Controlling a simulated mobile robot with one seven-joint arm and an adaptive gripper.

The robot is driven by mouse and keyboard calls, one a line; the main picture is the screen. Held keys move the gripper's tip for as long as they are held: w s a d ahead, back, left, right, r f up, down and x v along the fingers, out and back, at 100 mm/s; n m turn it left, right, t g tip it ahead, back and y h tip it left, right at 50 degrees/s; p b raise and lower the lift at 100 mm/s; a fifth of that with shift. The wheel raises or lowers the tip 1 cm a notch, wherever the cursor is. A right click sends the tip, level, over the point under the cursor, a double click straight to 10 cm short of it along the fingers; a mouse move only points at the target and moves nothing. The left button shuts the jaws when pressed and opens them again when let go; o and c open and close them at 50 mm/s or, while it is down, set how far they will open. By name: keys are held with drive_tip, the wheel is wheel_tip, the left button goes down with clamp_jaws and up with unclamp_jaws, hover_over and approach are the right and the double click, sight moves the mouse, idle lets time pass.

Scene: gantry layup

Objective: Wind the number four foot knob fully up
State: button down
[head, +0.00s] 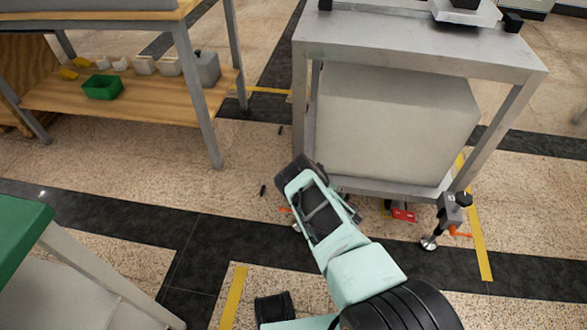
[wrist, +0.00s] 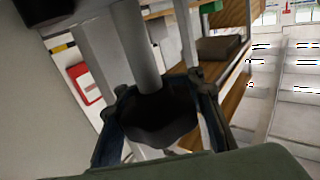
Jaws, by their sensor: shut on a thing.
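In the wrist view my gripper (wrist: 156,100) has a finger on each side of a dark, lobed foot knob (wrist: 158,122) and is shut on it. A grey metal post rises from behind the knob. No number is readable on it. In the head view my arm reaches to the near left leg of a grey metal stand (head: 420,50). My own arm hides the gripper and the knob there. A small foot pad (head: 297,228) and a bit of orange show beside the arm. Another foot (head: 429,243) with an orange handle stands at the stand's near right corner.
A large grey box (head: 395,125) fills the space under the stand's top. A red item (head: 402,214) lies low under it. A wooden shelf (head: 130,103) with a green bin (head: 102,87) is at left. A green-topped table (head: 20,235) stands at near left. Small dark pieces lie on the floor.

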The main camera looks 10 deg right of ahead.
drive_tip(key=shift+s+f, duration=0.1)
drive_tip(key=c, duration=1.3)
unclamp_jaws()
drive_tip(key=shift+o, duration=0.2)
drive_tip(key=v, duration=1.2)
drive_tip(key=shift+o, duration=0.2)
